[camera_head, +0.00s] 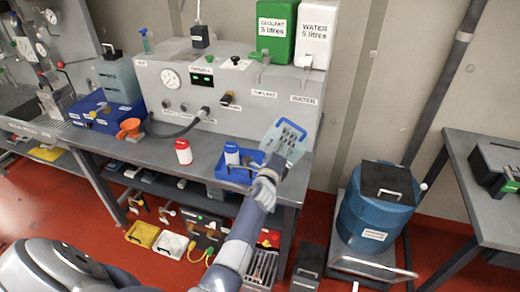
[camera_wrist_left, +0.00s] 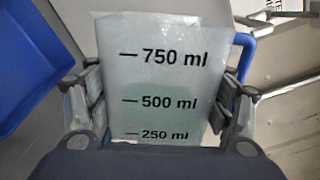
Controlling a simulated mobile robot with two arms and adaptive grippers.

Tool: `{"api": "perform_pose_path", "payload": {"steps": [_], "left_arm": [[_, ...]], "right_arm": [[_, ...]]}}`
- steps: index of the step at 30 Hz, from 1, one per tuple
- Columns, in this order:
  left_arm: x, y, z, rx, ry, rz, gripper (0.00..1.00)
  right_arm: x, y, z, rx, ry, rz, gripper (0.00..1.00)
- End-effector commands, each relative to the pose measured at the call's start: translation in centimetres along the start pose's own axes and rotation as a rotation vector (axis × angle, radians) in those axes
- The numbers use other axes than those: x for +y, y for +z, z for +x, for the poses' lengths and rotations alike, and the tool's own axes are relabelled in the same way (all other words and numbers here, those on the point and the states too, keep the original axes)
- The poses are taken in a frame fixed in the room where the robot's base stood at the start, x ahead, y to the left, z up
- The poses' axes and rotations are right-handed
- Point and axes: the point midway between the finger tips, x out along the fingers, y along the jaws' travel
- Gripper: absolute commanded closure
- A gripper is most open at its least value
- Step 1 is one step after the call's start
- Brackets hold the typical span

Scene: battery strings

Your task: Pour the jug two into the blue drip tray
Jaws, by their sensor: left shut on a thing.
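My left gripper (camera_head: 270,166) is shut on a clear jug (camera_head: 286,137) with a blue rim and black measuring marks. The jug looks tilted, above the right end of the bench front. In the left wrist view the jug (camera_wrist_left: 155,82) sits between both fingers, with its 250, 500 and 750 ml marks facing me and its blue handle at the right. The blue drip tray (camera_head: 232,176) lies on the bench just left of the jug; a blue wall (camera_wrist_left: 28,70) at the wrist view's left is probably this tray. My right gripper is out of view.
A blue-capped white bottle (camera_head: 231,153) stands at the tray, and a red-and-white bottle (camera_head: 183,151) stands left of it. An orange funnel (camera_head: 130,128) and another blue tray (camera_head: 88,105) are farther left. A blue drum (camera_head: 372,215) stands on the floor at right.

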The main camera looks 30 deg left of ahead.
Motion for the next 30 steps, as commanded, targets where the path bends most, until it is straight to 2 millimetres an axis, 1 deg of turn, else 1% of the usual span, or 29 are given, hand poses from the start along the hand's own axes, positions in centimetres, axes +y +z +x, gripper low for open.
{"api": "perform_pose_path", "payload": {"steps": [1,15,30], "left_arm": [[-0.3,0.1,0.1,-0.001,-0.004,-0.005,0.63],[-0.9,0.9,0.1,-0.001,-0.003,-0.112,0.63],[-0.9,0.9,0.1,-0.001,-0.004,-0.129,0.63]], "right_arm": [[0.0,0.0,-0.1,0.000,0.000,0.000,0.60],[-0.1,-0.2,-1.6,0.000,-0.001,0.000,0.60],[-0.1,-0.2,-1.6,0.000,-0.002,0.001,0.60]]}}
